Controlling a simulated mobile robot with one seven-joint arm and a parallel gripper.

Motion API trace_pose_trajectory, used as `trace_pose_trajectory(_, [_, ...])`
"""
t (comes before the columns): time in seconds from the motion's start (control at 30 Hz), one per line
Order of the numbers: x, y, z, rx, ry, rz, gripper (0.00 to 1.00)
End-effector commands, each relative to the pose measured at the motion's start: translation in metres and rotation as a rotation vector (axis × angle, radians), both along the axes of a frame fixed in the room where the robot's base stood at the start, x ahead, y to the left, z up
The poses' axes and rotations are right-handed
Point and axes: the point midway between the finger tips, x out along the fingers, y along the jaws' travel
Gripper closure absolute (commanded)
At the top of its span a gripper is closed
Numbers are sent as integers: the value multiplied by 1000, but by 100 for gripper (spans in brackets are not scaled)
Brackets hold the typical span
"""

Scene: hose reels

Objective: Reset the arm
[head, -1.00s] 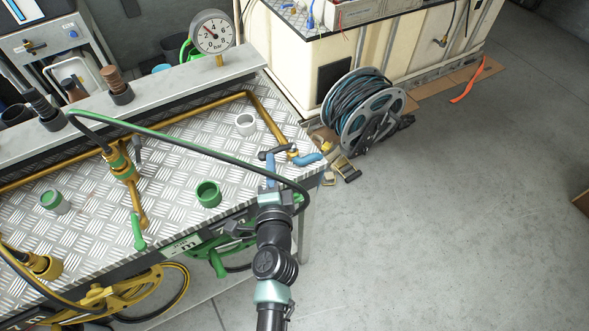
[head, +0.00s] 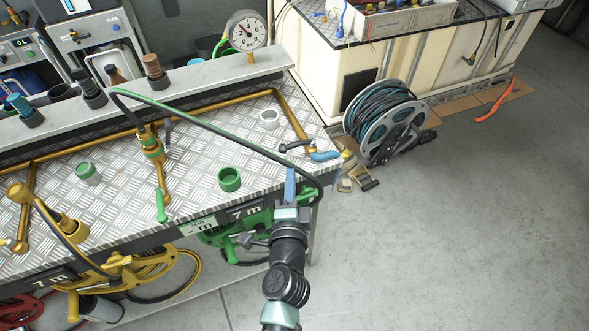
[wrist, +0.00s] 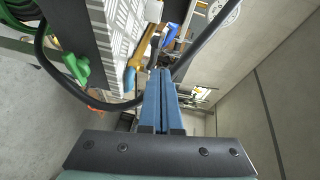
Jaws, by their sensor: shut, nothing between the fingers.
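My gripper (head: 290,186) is at the right end of the metal workbench (head: 120,205), just off its front edge. In the wrist view its blue fingers (wrist: 157,100) are together with nothing between them. A black hose with a green stretch (head: 222,141) arcs over the bench and down past the right side of my gripper. In the wrist view the hose (wrist: 70,85) passes behind the fingers; I cannot tell whether it touches them. The blue-handled tap (head: 324,156) on the brass pipe lies beyond my gripper on the bench corner.
A pressure gauge (head: 247,31) rises at the back. Green (head: 238,232) and yellow (head: 125,273) hose reels hang below the front edge. A grey reel (head: 385,125) stands on the floor.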

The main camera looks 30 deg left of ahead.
Motion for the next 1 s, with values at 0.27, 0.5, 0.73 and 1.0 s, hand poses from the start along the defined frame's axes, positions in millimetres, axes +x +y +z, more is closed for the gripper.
trace_pose_trajectory(0.27, [-49, -7, 6, 1, 0, -5, 100])
trace_pose_trajectory(0.5, [-68, -9, 9, -1, -2, -6, 100])
trace_pose_trajectory(0.73, [-70, -9, 10, 0, -3, -6, 100])
trace_pose_trajectory(1.0, [-40, -16, 62, -80, -144, -8, 100])
